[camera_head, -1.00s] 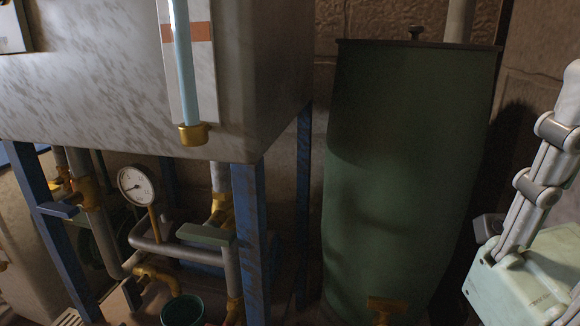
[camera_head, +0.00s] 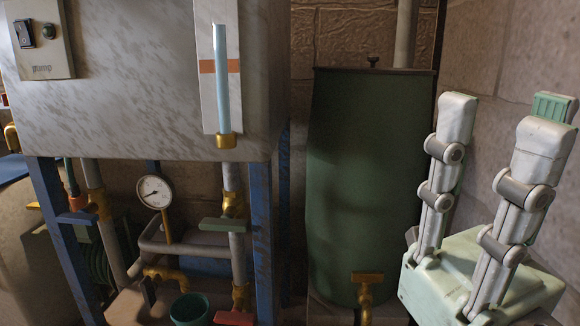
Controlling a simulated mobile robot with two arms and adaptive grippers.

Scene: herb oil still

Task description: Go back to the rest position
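My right gripper (camera_head: 500,128) stands at the right side of the head view. Its pale green body is at the bottom and its two grey jointed fingers point up. The fingers are spread apart with nothing between them, so it is open and empty. A green pad shows at the tip of the right finger. The gripper appears in front of and to the right of the green tank (camera_head: 365,170), overlapping its lower right edge in the picture; I cannot tell the distance between them. My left gripper is not in view.
A grey metal tank (camera_head: 130,110) on blue legs carries a sight tube (camera_head: 221,80) and a pump switch box (camera_head: 38,45). Below it are pipes, a round gauge (camera_head: 155,191), valve handles and a green cup (camera_head: 190,309). A brass tap (camera_head: 366,287) fronts the green tank. A stone wall (camera_head: 355,35) closes the back.

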